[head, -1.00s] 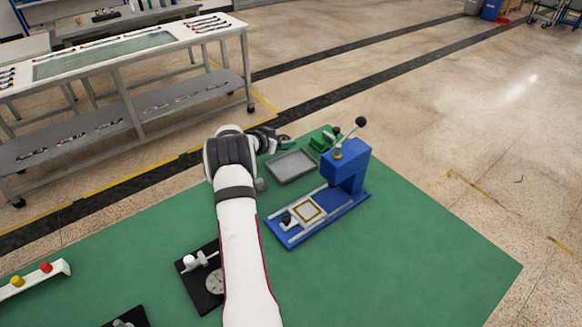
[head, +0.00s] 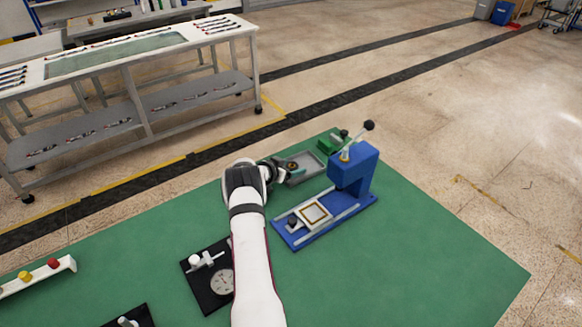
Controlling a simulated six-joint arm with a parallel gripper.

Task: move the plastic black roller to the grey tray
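The grey tray (head: 309,160) lies at the far edge of the green table and is partly hidden by my gripper. My gripper (head: 293,168) is over the tray's left part, angled to the right. A small dark round shape shows at its fingertips, but I cannot tell whether it is the black roller or part of the gripper. The finger opening is too small and covered to read. I cannot clearly make out the black roller elsewhere.
A blue press (head: 352,175) with an upright lever stands right of the tray. A green block (head: 328,146) is behind the tray. A black plate with a dial (head: 208,278) lies left of my arm. The table's right side is clear.

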